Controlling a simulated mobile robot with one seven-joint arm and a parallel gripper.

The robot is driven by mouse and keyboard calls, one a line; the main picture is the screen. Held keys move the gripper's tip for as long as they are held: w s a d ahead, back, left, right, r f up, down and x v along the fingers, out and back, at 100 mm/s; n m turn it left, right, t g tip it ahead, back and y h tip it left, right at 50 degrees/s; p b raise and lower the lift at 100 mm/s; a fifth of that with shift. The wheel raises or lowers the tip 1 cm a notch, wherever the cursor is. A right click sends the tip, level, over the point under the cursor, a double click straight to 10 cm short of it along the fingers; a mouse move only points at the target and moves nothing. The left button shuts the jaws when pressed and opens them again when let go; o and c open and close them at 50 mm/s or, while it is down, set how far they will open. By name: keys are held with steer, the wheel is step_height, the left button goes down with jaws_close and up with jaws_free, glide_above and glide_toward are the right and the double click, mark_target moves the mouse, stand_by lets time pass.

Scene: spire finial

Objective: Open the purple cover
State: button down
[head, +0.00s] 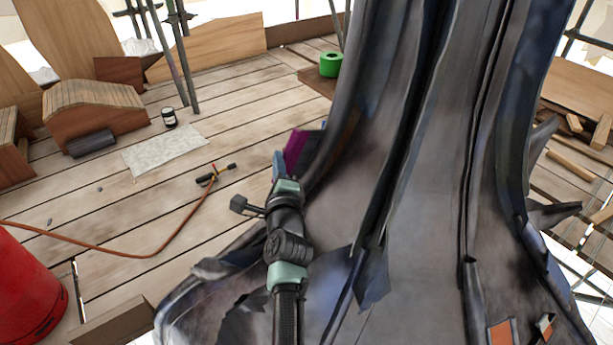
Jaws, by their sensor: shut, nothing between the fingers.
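The purple cover (299,150) shows as a small purple patch at the left edge of the big dark spire. Its right part is hidden behind the spire's metal skin. My arm reaches up from the bottom of the head view, and my gripper (279,164) is at its far end, just left of and below the purple patch in the picture. The gripper is shut and holds nothing. Its fingertips are small here, and I cannot tell whether they touch the cover.
The grey metal spire (430,190) fills the middle and right, with torn, jagged sheets near its base. A red cylinder (25,290) stands lower left.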

steer(key=shift+w+a, duration=0.2)
steer(key=shift+w, duration=0.25)
stand_by(0.3)
stand_by(1.4)
